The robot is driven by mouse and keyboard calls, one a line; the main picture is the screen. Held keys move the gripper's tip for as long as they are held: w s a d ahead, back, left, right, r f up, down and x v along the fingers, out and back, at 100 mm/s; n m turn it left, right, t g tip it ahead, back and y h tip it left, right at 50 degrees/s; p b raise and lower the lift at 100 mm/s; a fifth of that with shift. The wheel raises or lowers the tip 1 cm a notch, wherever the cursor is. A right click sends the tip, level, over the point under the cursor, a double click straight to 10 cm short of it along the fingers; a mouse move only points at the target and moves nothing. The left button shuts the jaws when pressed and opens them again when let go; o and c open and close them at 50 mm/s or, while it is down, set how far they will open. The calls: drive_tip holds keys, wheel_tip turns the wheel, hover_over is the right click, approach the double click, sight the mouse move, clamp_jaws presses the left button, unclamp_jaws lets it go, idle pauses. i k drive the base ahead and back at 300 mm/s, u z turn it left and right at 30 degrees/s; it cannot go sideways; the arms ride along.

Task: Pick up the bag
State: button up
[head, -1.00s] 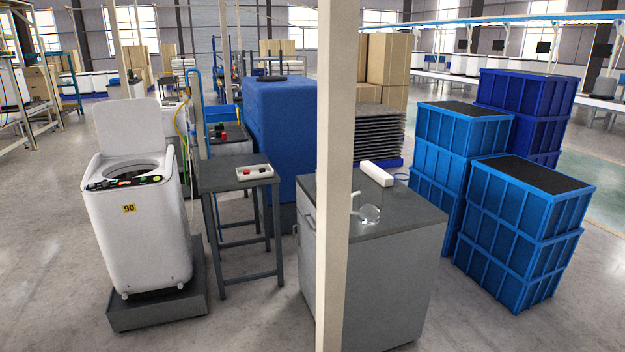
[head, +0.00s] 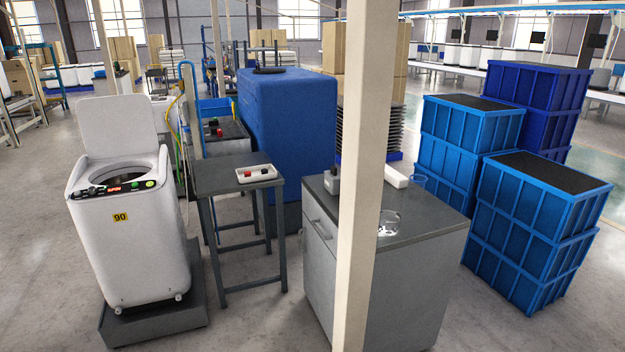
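I cannot make out a bag in the head view. My gripper is not in view. A grey cabinet (head: 445,228) stands right of centre. On its top are a clear glass vessel (head: 389,222), a long white block (head: 396,177), a small grey object (head: 333,182) and a small blue cup (head: 419,181). A beige post (head: 364,170) stands in front of the cabinet and hides part of its top.
A white washing machine (head: 130,245) with its lid up stands at left on a dark base. A dark table (head: 225,180) holds a button box (head: 257,173). A large blue block (head: 285,125) stands behind. Blue crates (head: 540,225) are stacked at right. Floor shows in front.

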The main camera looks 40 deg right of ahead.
sight(332, 178)
drive_tip(key=u, duration=0.2)
drive_tip(key=i, duration=1.7)
drive_tip(key=z, duration=0.95)
drive_tip(key=i, duration=0.7)
drive_tip(key=z, duration=0.5)
